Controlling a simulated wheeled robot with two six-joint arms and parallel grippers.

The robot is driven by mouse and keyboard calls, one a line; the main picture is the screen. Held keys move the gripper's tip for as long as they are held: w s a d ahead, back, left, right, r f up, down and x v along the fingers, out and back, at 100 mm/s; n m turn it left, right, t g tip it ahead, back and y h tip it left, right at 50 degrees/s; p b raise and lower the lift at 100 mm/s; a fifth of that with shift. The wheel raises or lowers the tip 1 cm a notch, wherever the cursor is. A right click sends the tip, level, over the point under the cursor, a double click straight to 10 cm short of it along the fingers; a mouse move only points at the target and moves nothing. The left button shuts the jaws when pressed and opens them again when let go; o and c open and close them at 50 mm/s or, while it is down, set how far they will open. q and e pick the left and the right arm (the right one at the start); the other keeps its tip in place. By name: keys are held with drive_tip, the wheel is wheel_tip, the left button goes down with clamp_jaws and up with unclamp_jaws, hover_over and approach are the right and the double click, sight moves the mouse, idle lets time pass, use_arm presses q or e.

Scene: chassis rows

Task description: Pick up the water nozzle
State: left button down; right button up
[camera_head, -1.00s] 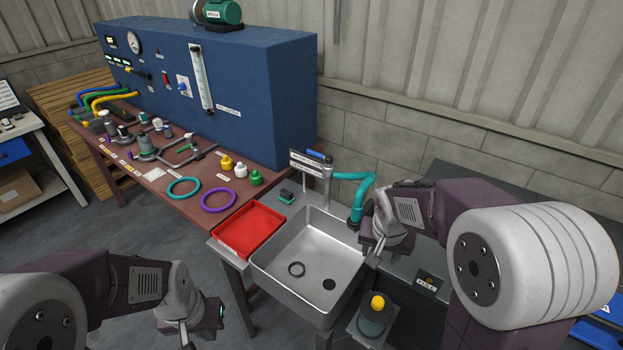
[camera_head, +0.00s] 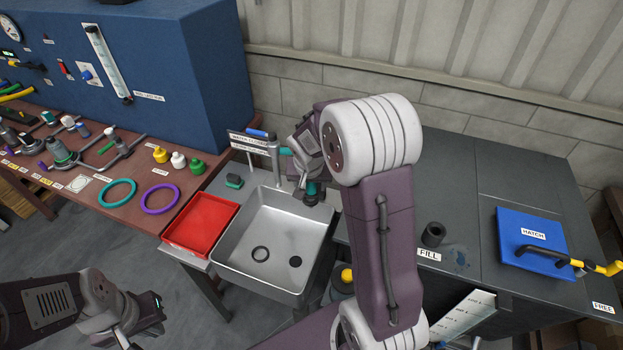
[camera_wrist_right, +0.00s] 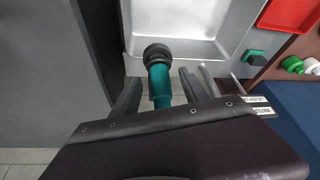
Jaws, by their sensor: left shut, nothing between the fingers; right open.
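The water nozzle is teal with a black tip. In the right wrist view the nozzle (camera_wrist_right: 160,84) lies between the two spread fingers of my right gripper (camera_wrist_right: 158,92), with a visible gap on each side. In the head view the nozzle (camera_head: 312,194) hangs by the sink's right rim, partly hidden by my right gripper (camera_head: 301,188), which is open around it. My left gripper (camera_head: 125,338) is shut and empty at the lower left, away from the sink.
A post with signs (camera_head: 250,141) stands behind the sink. A dark cylinder (camera_head: 433,234) and a blue hatch (camera_head: 535,240) are on the right counter.

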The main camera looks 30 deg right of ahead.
drive_tip(key=shift+x, duration=1.15)
drive_tip(key=shift+w+f, duration=0.25)
drive_tip(key=shift+s, duration=0.1)
clamp_jaws()
drive_tip(key=shift+r, duration=0.1)
wheel_tip(320, 180, up, 4)
drive_tip(key=shift+d+r+p, duration=0.15)
drive_tip(key=shift+r+p, duration=0.05)
drive_tip(key=shift+p, duration=0.1)
drive_tip(key=s+d+r, duration=0.6)
drive_tip(key=s+d, duration=0.1)
drive_tip(key=s, duration=0.2)
drive_tip(key=shift+r, duration=0.3)
